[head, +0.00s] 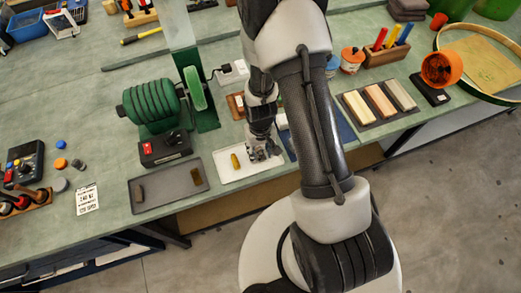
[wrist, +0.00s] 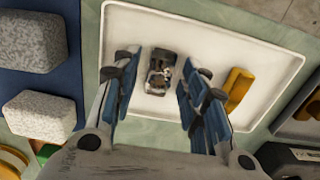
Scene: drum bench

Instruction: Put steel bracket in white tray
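The white tray (wrist: 235,25) lies under my gripper (wrist: 158,82); it also shows in the head view (head: 228,177). A small dark and silvery metal piece (wrist: 160,73), which looks like the steel bracket, lies in the white tray in the wrist view. It is between my two blue-padded fingers, with a gap on both sides. The gripper is open. A yellow brass piece (wrist: 238,88) lies in the same tray, beside the right finger. In the head view my gripper (head: 266,152) is low over the tray's right part and hides most of the bracket.
A dark tray (head: 160,200) with two brownish pieces is left of the white tray. Grey blocks (wrist: 30,40) lie on a blue mat on the other side. A green motor machine (head: 155,105) and a black switch box (head: 165,148) stand behind. The bench's front edge is close.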

